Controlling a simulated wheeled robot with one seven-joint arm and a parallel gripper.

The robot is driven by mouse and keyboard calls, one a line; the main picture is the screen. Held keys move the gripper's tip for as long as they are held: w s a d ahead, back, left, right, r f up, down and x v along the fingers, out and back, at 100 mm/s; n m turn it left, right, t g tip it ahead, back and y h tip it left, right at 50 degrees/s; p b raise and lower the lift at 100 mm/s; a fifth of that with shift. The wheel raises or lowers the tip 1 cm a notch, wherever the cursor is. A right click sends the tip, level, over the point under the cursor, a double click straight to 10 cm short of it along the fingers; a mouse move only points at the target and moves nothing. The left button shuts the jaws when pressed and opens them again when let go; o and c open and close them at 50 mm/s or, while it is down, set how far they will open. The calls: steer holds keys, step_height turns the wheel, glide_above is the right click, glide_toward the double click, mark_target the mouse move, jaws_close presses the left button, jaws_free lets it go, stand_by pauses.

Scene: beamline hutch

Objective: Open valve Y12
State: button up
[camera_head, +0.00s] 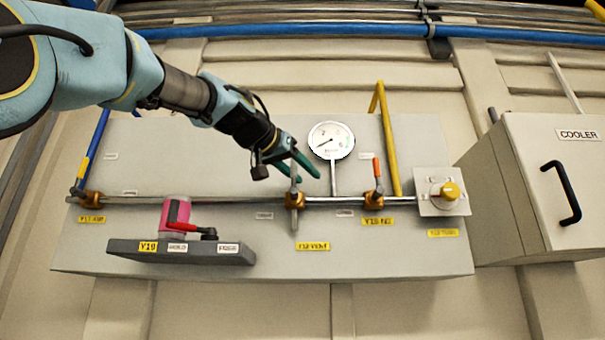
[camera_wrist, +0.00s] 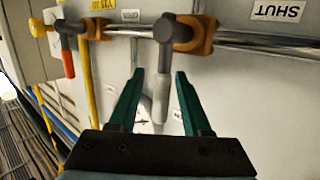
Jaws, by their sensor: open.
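The middle valve (camera_head: 294,200) has a brass body on the horizontal pipe. The small yellow label (camera_head: 313,246) below it seems to read Y12 VENT. Its grey lever (camera_head: 294,172) stands up, across the pipe, and a short grey stub runs down below the body. My gripper (camera_head: 306,164) comes from the upper left and is open at this lever. In the wrist view my gripper's green fingers (camera_wrist: 158,90) stand on either side of the lever's pale grip (camera_wrist: 161,97), with gaps showing on both sides. The valve body also shows there (camera_wrist: 195,35).
A round gauge (camera_head: 331,140) stands just right of my gripper. A grey shelf (camera_head: 180,252) with a pink, red-handled valve (camera_head: 175,217) juts out lower left. A cooler box (camera_head: 550,190) stands far right.

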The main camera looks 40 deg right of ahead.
mark_target(292, 165)
steer(key=shift+a, duration=0.1)
steer(key=b+v, duration=0.3)
steer(key=v, duration=0.6)
steer(key=shift+s+a+f+b, duration=0.1)
steer(key=shift+a+b, duration=0.1)
steer(key=shift+b, duration=0.2)
steer(key=shift+s+a+r, duration=0.2)
steer(key=shift+a, duration=0.35)
